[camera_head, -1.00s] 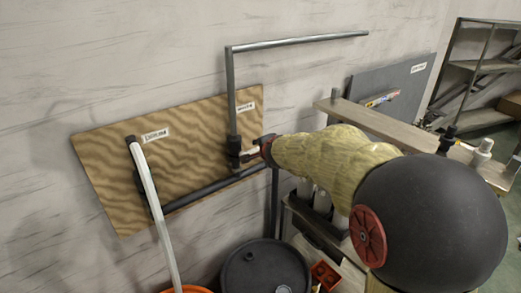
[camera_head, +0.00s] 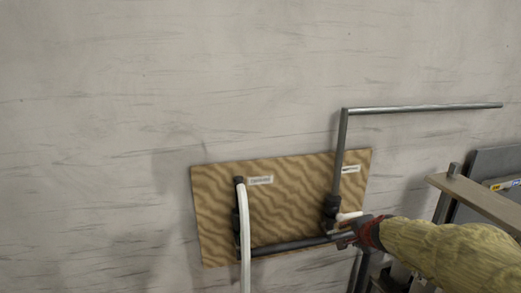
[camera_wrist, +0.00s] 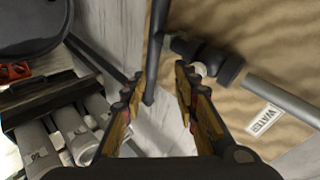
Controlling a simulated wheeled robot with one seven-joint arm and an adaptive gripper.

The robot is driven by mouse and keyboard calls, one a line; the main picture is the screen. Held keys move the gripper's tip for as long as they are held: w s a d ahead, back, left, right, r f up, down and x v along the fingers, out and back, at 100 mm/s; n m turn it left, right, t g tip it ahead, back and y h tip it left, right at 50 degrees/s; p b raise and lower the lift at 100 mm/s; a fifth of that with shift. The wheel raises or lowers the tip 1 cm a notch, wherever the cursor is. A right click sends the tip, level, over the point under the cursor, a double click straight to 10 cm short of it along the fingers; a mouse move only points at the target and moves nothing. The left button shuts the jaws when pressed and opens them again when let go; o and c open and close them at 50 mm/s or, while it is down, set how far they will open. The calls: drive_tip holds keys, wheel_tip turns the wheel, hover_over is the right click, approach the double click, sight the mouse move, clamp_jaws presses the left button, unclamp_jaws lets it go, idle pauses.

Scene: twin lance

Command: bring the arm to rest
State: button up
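My gripper (camera_head: 347,236) is at the right end of a wooden board (camera_head: 290,215) on the wall, just below and right of a dark valve (camera_head: 331,207). A pale handle (camera_head: 349,215) sticks out of the valve. In the wrist view my gripper (camera_wrist: 155,86) has its two fingers apart, with only wall and a dark pipe visible between them. The valve (camera_wrist: 212,62) shows just beyond the right finger. I cannot tell whether that finger touches the handle. A label reading WATER (camera_wrist: 264,120) is beside the grey pipe (camera_wrist: 285,100).
A white hose (camera_head: 244,235) hangs at the board's left. A dark horizontal pipe (camera_head: 292,245) crosses below. A metal pipe (camera_head: 425,108) rises and runs right. A bench (camera_head: 475,203) is at right; the wrist view shows grey cylinders (camera_wrist: 40,145) and a black lid (camera_wrist: 30,25). The upper-left wall is bare.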

drive_tip(key=s+a+f+n+g+b, duration=0.1)
drive_tip(key=s+a+n, duration=0.3)
drive_tip(key=s, duration=0.8)
drive_tip(key=s+a+f+n+g+b, duration=0.2)
drive_tip(key=s+a+n+b, duration=0.1)
drive_tip(key=s, duration=0.9)
drive_tip(key=s+a+f+n+g+b, duration=0.1)
drive_tip(key=s+a+n, duration=0.4)
drive_tip(key=s, duration=0.7)
drive_tip(key=f+n+b, duration=0.1)
drive_tip(key=n, duration=0.1)
drive_tip(key=shift+a+n+y, duration=0.25)
drive_tip(key=shift+n+y, duration=0.05)
drive_tip(key=shift+y, duration=0.1)
drive_tip(key=shift+r, duration=0.15)
drive_tip(key=shift+c, duration=0.2)
